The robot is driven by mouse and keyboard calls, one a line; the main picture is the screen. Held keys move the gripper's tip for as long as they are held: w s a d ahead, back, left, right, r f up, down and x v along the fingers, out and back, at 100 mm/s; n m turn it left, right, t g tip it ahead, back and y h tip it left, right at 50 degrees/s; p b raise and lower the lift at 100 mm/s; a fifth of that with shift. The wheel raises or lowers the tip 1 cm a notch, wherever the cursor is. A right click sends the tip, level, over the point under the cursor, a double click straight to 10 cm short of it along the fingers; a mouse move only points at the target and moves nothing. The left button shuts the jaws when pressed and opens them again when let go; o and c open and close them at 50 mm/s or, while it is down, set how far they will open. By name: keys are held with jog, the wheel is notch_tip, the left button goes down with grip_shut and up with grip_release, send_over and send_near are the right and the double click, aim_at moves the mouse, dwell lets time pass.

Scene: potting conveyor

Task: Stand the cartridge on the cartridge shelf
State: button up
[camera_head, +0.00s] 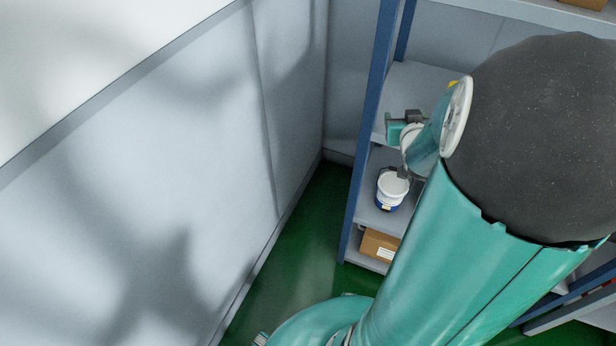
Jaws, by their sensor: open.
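I cannot make out a cartridge in this view; my own arm covers much of the shelving. My gripper (403,172) shows only as a small dark part at the end of my arm, partly hidden by it. It appears just above or in front of a white tub. It is open, and I see nothing held in it. A shelf board (425,78) of the blue-framed rack is behind my arm; I cannot tell whether it is the cartridge shelf.
The white tub with a blue label (391,190) stands on a lower shelf. A cardboard box (379,244) sits on the shelf below. A blue rack post (371,110) stands left of my arm. A pale wall (150,180) bounds the left; green floor (300,260) lies clear between.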

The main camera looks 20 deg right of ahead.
jog(key=w+a+r+n+g+y, duration=0.1)
jog(key=a+r+y, duration=0.15)
jog(key=a, duration=0.55)
jog(key=s+a+r+n+g+y, duration=0.2)
jog(key=s+a, duration=0.5)
jog(key=a, duration=0.5)
jog(key=s+a+r+n+g+y, duration=0.1)
jog(key=s+a+r+g+y, duration=0.2)
jog(key=a, duration=0.9)
jog(key=s, duration=0.3)
jog(key=shift+s+n+g, duration=0.3)
jog(key=shift+s+n, duration=0.1)
jog(key=shift+a, duration=0.1)
jog(key=shift+c, duration=0.3)
jog(key=c, duration=0.6)
